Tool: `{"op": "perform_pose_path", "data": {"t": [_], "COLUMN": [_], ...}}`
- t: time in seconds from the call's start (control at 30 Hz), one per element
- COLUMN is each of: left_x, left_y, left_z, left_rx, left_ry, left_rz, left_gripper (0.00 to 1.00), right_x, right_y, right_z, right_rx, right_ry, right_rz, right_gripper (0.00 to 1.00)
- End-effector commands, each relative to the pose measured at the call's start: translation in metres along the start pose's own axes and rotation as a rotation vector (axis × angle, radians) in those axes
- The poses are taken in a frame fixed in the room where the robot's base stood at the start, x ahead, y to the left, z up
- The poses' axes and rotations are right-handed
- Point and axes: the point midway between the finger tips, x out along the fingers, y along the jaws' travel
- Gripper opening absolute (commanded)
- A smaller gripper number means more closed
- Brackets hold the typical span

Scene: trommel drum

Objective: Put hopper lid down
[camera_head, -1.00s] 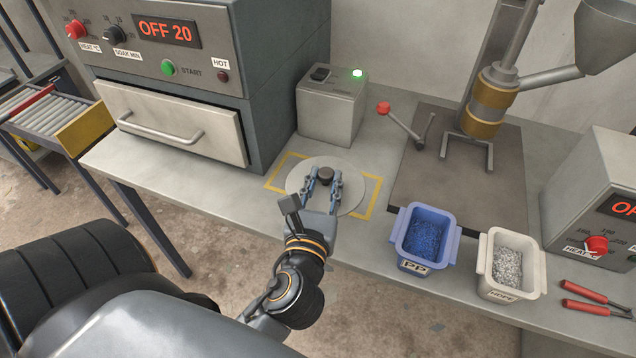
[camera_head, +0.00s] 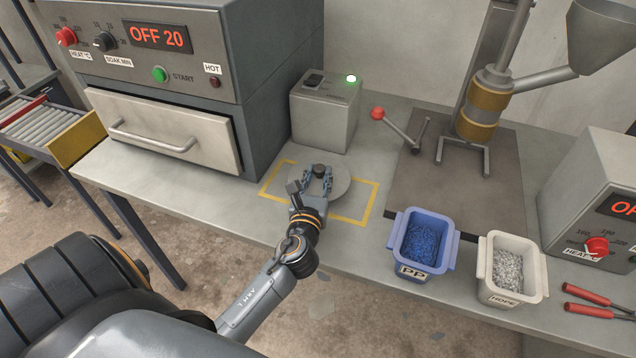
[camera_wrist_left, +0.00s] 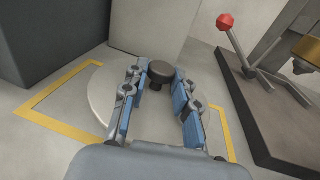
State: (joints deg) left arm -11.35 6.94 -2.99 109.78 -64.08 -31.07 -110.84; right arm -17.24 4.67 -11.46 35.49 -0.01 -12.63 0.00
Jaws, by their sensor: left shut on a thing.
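The hopper lid (camera_head: 341,181) is a flat, round grey disc with a dark knob (camera_head: 320,170) at its centre. It lies level over the yellow-marked rectangle (camera_head: 366,200) on the bench. My left gripper (camera_head: 317,181) is shut on the lid at its knob. The left wrist view shows the blue-padded fingers (camera_wrist_left: 160,88) on both sides of the knob (camera_wrist_left: 161,71), with the disc (camera_wrist_left: 99,102) spread beneath them. The lid is at or just above the bench; I cannot tell whether it touches. My right gripper is out of view.
A grey box (camera_head: 325,112) with a green light stands behind the lid, and an oven (camera_head: 165,125) to its left. A press (camera_head: 480,115) on a dark base, with a red-knobbed lever (camera_head: 378,113), is right. Blue (camera_head: 408,255) and white (camera_head: 512,288) tubs stand near the front edge.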

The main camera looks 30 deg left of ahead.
Motion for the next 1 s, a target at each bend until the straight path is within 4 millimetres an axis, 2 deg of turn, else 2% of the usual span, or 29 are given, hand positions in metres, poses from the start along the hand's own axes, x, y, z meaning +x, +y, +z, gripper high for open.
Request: {"op": "perform_pose_path", "data": {"t": [0.03, 0.1, 0.37, 0.9, 0.93, 1.0], "left_x": [0.0, 0.001, 0.001, 0.001, 0.0, 0.0], "left_y": [0.0, 0.0, 0.0, 0.0, 0.0, 0.0], "left_z": [-0.011, -0.015, -0.015, -0.029, -0.03, -0.031], "left_rx": [0.0, 0.0, 0.001, 0.001, 0.001, 0.001], "left_ry": [0.001, 0.0, -0.001, 0.002, 0.004, 0.006], "left_rz": [0.002, 0.001, 0.0, 0.0, 0.001, 0.001], "left_gripper": [0.0, 0.0, 0.0, 0.0, 0.34, 0.49], "right_x": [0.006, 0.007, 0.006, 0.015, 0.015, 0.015], "right_y": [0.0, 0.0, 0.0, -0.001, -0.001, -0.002], "right_z": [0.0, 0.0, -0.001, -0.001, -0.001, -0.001], "right_rx": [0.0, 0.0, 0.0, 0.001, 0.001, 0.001], "right_ry": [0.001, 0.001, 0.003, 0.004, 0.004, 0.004], "right_rz": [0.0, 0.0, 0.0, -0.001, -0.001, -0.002], "right_gripper": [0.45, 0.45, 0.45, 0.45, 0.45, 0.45]}}
